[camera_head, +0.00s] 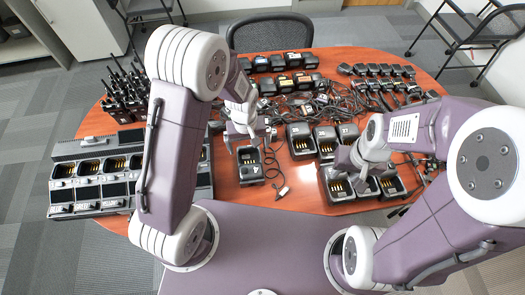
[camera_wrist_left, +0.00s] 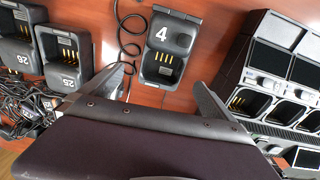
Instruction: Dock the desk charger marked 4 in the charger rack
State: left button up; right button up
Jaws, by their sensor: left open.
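The desk charger marked 4 (camera_head: 250,168) is a dark single-bay charger on the wooden table in front of my left gripper (camera_head: 249,143). In the left wrist view the charger marked 4 (camera_wrist_left: 155,61) shows a white 4 and an empty bay with gold contacts. My left gripper (camera_wrist_left: 164,76) is open, its fingers apart above and at the near end of the charger, with nothing between them. The charger rack (camera_head: 60,178) is the long multi-bay unit at the left; it also shows in the left wrist view (camera_wrist_left: 243,75). My right gripper (camera_head: 357,170) is over the chargers at right, its fingers unclear.
Tangled cables (camera_head: 300,105) lie behind. Handheld radios (camera_head: 125,92) stand at the back left. Some bare table lies around charger 4.

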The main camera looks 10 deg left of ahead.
aim_at(250, 165)
pick_arm(q)
jog(key=shift+s+d+f, duration=0.2)
jog(key=shift+s+d, duration=0.05)
jog(key=shift+s, duration=0.3)
jog(key=shift+s+d+f, duration=0.15)
jog(key=shift+s+d, duration=0.05)
jog(key=shift+s, duration=0.35)
notch_tip(250, 165, down, 4)
jog(key=shift+w+a+f, duration=0.1)
jog(key=f, duration=0.4)
jog(key=shift+s+a+f, duration=0.15)
jog(key=shift+s+f, duration=0.15)
jog(key=shift+s, duration=0.1)
jog(key=shift+w+f, duration=0.1)
jog(key=shift+f, duration=0.1)
jog(key=c, duration=1.6)
jog(key=shift+r, duration=0.1)
jog(key=shift+c, duration=0.2)
